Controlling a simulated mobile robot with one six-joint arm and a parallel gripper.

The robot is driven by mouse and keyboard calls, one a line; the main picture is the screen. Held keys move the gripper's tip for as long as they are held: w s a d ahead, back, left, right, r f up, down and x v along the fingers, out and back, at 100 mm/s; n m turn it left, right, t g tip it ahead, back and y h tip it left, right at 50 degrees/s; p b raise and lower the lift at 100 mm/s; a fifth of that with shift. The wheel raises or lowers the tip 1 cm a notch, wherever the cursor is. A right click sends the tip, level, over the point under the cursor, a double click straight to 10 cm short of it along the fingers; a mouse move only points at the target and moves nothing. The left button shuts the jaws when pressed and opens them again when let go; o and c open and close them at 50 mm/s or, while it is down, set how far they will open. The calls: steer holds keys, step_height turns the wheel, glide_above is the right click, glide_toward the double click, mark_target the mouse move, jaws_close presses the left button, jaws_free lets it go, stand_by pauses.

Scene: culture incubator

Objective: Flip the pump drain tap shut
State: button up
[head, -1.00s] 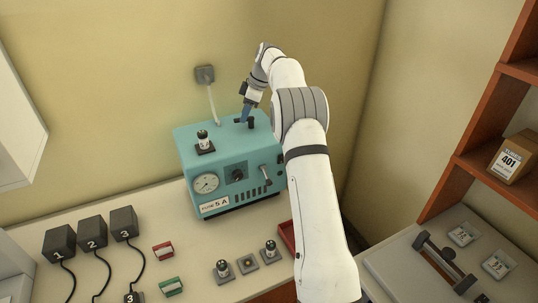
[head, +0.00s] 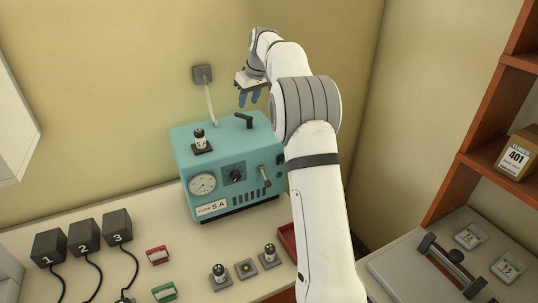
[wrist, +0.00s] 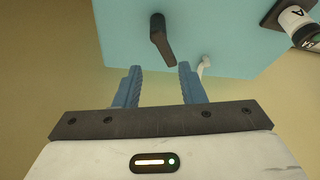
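The teal pump (head: 215,157) stands on the bench against the wall. A black lever tap (head: 243,119) sits on its top near the back right; it also shows in the wrist view (wrist: 162,42), angled over the pump's top. A second, grey-handled lever (head: 265,171) is on the pump's front right; I cannot tell from labels which is the drain tap. My gripper (head: 249,100) is open and empty above and behind the top lever. In the wrist view, its blue fingers (wrist: 158,82) are apart, with nothing between them.
A fuse (head: 200,140) stands on the pump's top left. A white cable (head: 211,104) runs from a wall socket (head: 203,74) behind the pump. Several black numbered blocks (head: 84,236) and spare fuses (head: 220,274) lie on the bench in front. Open air surrounds my gripper above the pump.

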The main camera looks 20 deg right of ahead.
steer(key=s+a+r+m+b, duration=0.1)
steer(key=s+r, duration=0.1)
steer(key=s, duration=0.4)
steer(key=s+a+r+m+b, duration=0.1)
steer(key=s+r, duration=0.2)
steer(key=s, duration=0.3)
steer(key=s+f+m+h, duration=0.1)
steer(key=s+f, duration=0.1)
steer(key=s, duration=0.7)
steer(key=s+a+f+m+b, duration=0.1)
steer(key=s+f, duration=0.1)
steer(key=s, duration=0.7)
steer(key=shift+s+a+h, duration=0.3)
steer(key=shift+s+h, duration=0.1)
